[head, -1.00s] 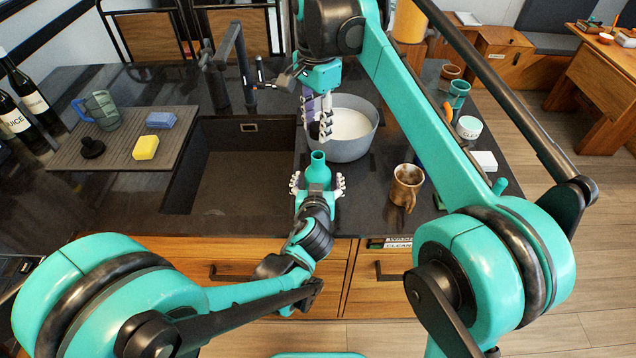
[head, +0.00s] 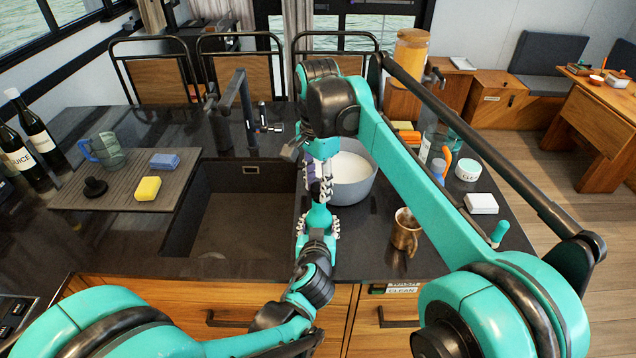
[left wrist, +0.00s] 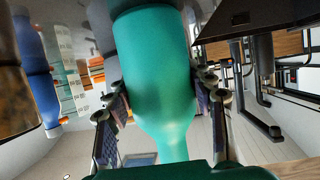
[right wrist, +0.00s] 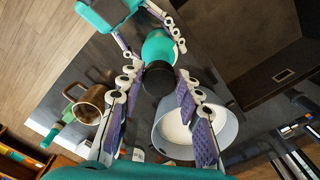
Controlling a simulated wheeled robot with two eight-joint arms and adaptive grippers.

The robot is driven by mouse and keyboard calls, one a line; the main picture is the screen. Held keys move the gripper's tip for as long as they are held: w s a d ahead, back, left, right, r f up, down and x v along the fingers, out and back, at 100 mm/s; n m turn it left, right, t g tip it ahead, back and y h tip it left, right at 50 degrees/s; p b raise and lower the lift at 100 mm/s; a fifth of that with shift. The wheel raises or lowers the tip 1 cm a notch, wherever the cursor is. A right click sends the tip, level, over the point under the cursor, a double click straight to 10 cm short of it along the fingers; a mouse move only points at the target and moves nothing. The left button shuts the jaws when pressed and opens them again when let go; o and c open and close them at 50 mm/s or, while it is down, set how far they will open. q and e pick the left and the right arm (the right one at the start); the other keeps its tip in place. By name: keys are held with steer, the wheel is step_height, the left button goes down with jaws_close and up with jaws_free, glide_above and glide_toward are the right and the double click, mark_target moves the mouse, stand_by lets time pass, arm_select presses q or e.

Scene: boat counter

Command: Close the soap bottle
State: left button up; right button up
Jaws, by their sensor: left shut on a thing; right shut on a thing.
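The teal soap bottle (head: 319,218) stands upright at the counter's front edge, right of the sink. My left gripper (head: 318,229) is shut around its body; the left wrist view shows the bottle (left wrist: 155,75) between both fingers. My right gripper (head: 321,187) points down just above the bottle. It is shut on a dark round cap (right wrist: 158,78), which lines up with the bottle's top in the right wrist view. The cap hides the bottle's mouth there, so I cannot tell whether they touch.
A grey bowl with white contents (head: 351,183) stands close behind the bottle. A brown mug (head: 405,236) is to the right. The sink (head: 230,220) lies left. A drying mat with sponges and a glass mug (head: 104,150) is further left.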

mark_target(319, 221)
steer(key=shift+f, duration=0.2)
stand_by(0.4)
steer(key=shift+f, duration=0.8)
steer(key=shift+f, duration=0.6)
steer(key=m, duration=0.5)
steer(key=shift+m, duration=0.3)
steer(key=m, duration=0.7)
steer(key=shift+w, duration=0.2)
steer(key=m, duration=0.7)
steer(key=shift+w+d+m, duration=0.1)
steer(key=shift+d+m, duration=0.05)
steer(key=shift+m, duration=0.15)
